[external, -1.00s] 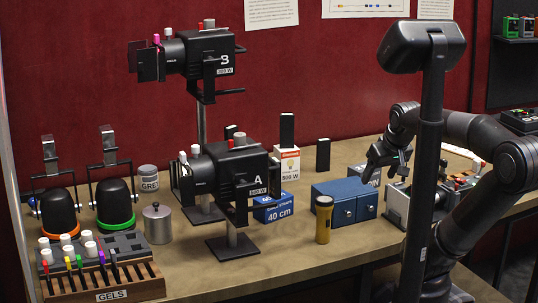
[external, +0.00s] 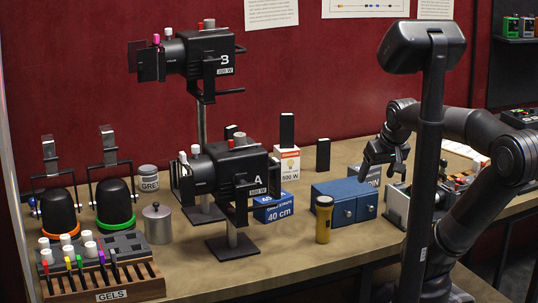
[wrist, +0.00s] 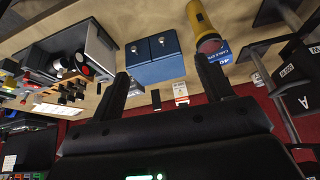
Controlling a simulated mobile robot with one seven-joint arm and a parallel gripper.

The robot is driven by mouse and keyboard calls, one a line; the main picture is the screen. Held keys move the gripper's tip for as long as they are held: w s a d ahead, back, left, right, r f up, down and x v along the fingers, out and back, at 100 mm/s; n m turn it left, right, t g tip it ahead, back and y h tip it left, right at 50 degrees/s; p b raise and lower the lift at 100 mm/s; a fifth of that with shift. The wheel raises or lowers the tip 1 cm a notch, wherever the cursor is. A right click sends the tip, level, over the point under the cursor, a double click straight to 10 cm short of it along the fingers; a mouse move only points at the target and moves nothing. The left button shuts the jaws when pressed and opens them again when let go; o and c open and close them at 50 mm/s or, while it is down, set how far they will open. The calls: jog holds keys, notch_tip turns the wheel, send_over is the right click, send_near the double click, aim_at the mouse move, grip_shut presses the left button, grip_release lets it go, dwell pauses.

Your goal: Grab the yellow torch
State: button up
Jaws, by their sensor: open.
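The yellow torch (external: 323,219) stands upright on the table in the external view, in front of and beside the blue drawer box. It also shows in the wrist view (wrist: 199,20), at the top, with its reddish end toward my fingers. My gripper (external: 383,172) is open and empty, in the air behind and to the right of the torch, above the blue box. In the wrist view my gripper (wrist: 163,90) shows its two dark fingers spread apart, with the torch near the right finger, apart from it as far as I can tell.
The blue drawer box (external: 344,204) stands right beside the torch. Lamp A (external: 233,172) on its stand and the blue 40 cm box (external: 273,208) are to the left. The table front around the torch is clear.

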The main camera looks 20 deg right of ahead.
jog(key=w+a+m+g, duration=0.3)
jog(key=w+a+m, duration=0.1)
jog(key=w, duration=0.2)
jog(key=m+g, duration=0.2)
jog(key=m, duration=0.1)
send_over(325, 198)
jog(key=d, duration=0.1)
notch_tip(325, 198, down, 2)
jog(key=shift+s, duration=0.15)
jog(key=shift+f, duration=0.2)
notch_tip(325, 198, down, 5)
jog(key=shift+f, duration=0.1)
jog(key=f, duration=0.2)
jog(key=a+f, duration=0.1)
jog(key=f, duration=0.1)
jog(key=shift+f, duration=0.65)
jog(key=shift+c, duration=0.4)
